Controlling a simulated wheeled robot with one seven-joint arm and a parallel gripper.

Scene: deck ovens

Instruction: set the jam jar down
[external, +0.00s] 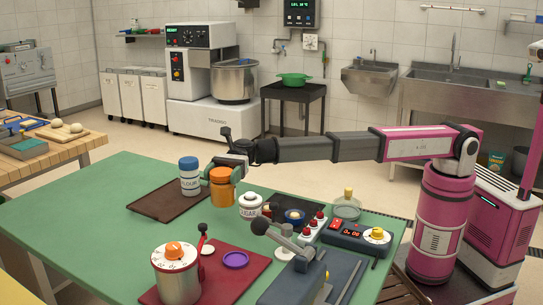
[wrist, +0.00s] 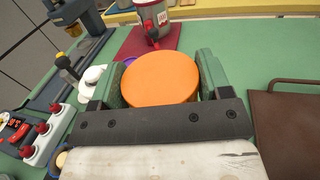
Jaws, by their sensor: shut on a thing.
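The jam jar (external: 222,190) is orange and upright, with a flat round orange lid that fills the middle of the wrist view (wrist: 160,78). My gripper (external: 226,172) is shut on it, with one green finger on each side of the lid in the wrist view (wrist: 158,70). In the external view the jar is just right of the blue-lidded flour jar (external: 189,178) and left of the white sugar jar (external: 250,206). I cannot tell whether its base touches the green table. Its lower body is hidden from the wrist view.
The flour jar stands on a brown tray (external: 152,208), whose edge shows right in the wrist view (wrist: 292,130). A red mat (external: 218,280) holds a dial-topped canister (external: 177,275) and a purple lid (external: 235,260). A control box (external: 345,236) stands right. Green tabletop (external: 85,225) is clear at left.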

